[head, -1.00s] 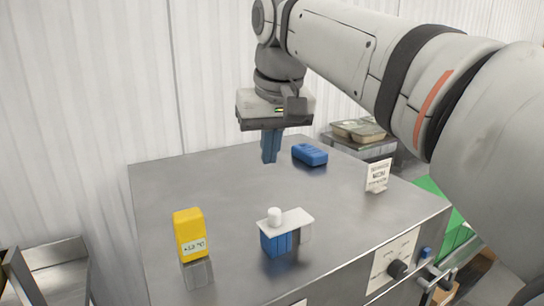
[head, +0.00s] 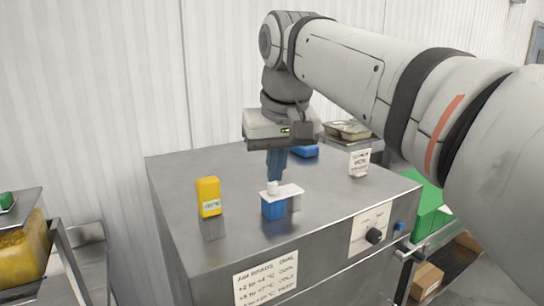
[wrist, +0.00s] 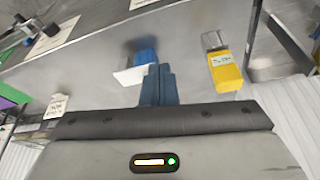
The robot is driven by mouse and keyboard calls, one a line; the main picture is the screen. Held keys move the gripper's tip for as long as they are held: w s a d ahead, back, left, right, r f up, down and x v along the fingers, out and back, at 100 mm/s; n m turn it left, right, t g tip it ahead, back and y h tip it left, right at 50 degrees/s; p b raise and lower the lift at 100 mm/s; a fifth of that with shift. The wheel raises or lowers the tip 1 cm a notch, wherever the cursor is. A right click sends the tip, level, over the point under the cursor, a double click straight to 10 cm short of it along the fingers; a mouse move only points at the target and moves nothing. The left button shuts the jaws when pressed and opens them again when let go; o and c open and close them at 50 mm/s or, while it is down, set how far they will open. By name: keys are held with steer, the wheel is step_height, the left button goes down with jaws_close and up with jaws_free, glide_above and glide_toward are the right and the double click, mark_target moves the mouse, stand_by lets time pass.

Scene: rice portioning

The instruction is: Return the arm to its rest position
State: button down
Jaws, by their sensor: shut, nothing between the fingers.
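My gripper (head: 276,163) points down above the steel cabinet top, its blue fingers shut together with nothing between them. In the head view the fingertips appear just behind and above the blue block with a white plate and knob (head: 272,206). I cannot tell the exact gap. In the wrist view the fingers (wrist: 158,85) overlap part of the same blue block with its white plate (wrist: 133,76). My arm reaches in from the right of the head view.
The steel cabinet (head: 175,185) carries a yellow thermometer (head: 208,196), a blue block (head: 305,152) and a small white sign (head: 359,162). Food trays (head: 347,130) stand behind. A green crate (head: 428,210) is at right, a yellow-filled container (head: 22,250) at left.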

steer(key=s+d+f+m, duration=0.1)
steer(key=s+d+f, duration=0.3)
steer(key=f, duration=0.5)
steer(key=s+d+f+m, duration=0.1)
steer(key=s+d+f, duration=0.3)
steer(key=f, duration=0.4)
steer(key=s+d+f+m+h, duration=0.1)
steer(key=s+d+f, duration=0.4)
steer(key=f, duration=0.4)
steer(key=shift+d+f, duration=0.3)
steer(key=shift+d, duration=0.45)
